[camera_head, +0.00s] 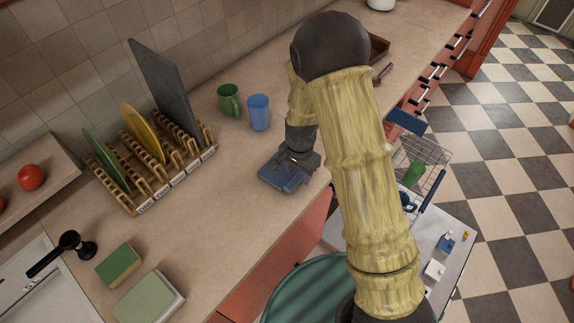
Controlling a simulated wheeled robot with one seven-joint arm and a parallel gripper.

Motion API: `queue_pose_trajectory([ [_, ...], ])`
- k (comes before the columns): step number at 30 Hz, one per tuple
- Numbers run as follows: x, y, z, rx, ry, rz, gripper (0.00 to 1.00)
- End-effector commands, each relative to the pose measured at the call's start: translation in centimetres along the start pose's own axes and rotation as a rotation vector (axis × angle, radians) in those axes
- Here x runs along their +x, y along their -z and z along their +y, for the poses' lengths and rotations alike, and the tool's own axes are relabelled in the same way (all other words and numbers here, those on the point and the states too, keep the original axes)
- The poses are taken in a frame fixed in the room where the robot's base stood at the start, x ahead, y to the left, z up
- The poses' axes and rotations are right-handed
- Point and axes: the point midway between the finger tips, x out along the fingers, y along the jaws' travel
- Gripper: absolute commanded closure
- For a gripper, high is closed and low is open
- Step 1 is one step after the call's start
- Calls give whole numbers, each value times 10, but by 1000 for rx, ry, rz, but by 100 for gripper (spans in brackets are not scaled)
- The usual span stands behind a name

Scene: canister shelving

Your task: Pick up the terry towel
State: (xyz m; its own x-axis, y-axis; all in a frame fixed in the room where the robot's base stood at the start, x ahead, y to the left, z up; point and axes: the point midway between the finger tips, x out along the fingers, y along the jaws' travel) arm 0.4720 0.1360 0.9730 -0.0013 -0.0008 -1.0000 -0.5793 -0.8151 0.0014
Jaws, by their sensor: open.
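A flat, folded blue cloth (277,180), which looks like the terry towel, lies on the counter near its front edge. My gripper (296,168) is open and right over the cloth, pointing down at it. The gripper covers the cloth's back right part. The fingertips are small and dark here, and I cannot tell whether they touch the cloth.
A blue cup (259,113) and a green mug (229,101) stand just behind. A wooden rack (150,184) holds upright plates and a dark board to the left. A green sponge (118,265) and a pale green block (148,300) lie front left. The counter between is clear.

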Motion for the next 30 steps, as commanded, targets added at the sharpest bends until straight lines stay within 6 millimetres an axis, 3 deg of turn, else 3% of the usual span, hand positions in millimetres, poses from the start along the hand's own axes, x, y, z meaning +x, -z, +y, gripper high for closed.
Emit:
queue_pose_trajectory([
  [14,0,0,0,0,1,1,51],
  [22,0,0,0,0,1,1,100],
  [30,-2,0,0,0,1,1,100],
])
